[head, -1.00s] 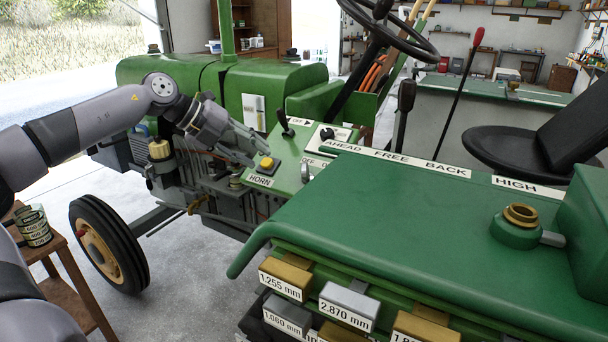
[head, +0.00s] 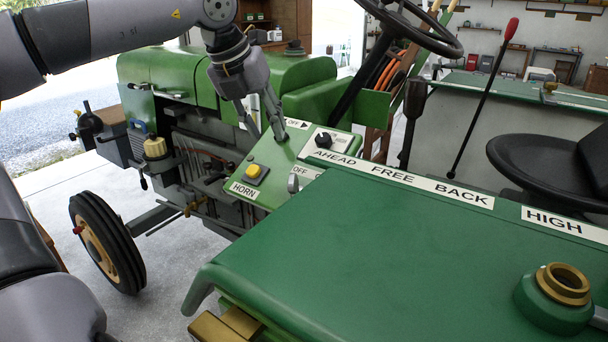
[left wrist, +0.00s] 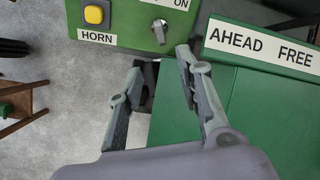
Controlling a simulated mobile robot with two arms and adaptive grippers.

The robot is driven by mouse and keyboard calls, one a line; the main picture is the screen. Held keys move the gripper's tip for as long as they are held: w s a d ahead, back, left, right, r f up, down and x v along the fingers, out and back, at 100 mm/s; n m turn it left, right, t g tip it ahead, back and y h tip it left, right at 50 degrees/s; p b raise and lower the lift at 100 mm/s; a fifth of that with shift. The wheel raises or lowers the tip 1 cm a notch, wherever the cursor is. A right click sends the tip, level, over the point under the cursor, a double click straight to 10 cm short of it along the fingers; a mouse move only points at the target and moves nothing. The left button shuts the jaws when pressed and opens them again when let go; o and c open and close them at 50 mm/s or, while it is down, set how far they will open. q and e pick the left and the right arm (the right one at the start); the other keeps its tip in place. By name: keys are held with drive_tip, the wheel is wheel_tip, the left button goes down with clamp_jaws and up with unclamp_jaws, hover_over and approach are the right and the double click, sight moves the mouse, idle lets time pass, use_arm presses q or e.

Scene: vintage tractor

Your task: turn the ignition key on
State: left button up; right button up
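A small silver key-like switch (head: 293,184) stands on the green control panel (head: 262,202), beside an OFF label. In the left wrist view the silver switch (left wrist: 159,32) sits below an ON label, to the right of the yellow horn button (left wrist: 94,14). My left gripper (head: 268,134) points down over the far part of the panel in the head view. In the left wrist view its two fingers (left wrist: 160,62) are apart with nothing between them, and the switch lies just beyond the fingertips. I cannot tell how high they are above the panel. My right gripper is not in view.
A black knob (head: 323,140) is on the panel's far right. The green cover (head: 330,245) with the AHEAD FREE BACK strip (head: 405,178) lies to the right. The steering wheel (head: 405,25) and a red-topped lever (head: 485,100) stand behind. Open floor shows at left.

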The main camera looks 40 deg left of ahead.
use_arm(q)
approach(291, 181)
drive_tip(key=p+x, duration=0.2)
drive_tip(key=x, duration=0.7)
drive_tip(key=shift+w+f, duration=0.15)
drive_tip(key=shift+f, duration=0.2)
drive_tip(key=shift+w+f, duration=0.1)
drive_tip(key=shift+f, duration=0.1)
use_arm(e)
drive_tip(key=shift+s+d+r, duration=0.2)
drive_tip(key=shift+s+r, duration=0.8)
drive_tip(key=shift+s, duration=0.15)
use_arm(q)
drive_tip(key=shift+c, duration=0.4)
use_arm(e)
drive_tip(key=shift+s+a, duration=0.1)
use_arm(q)
clamp_jaws()
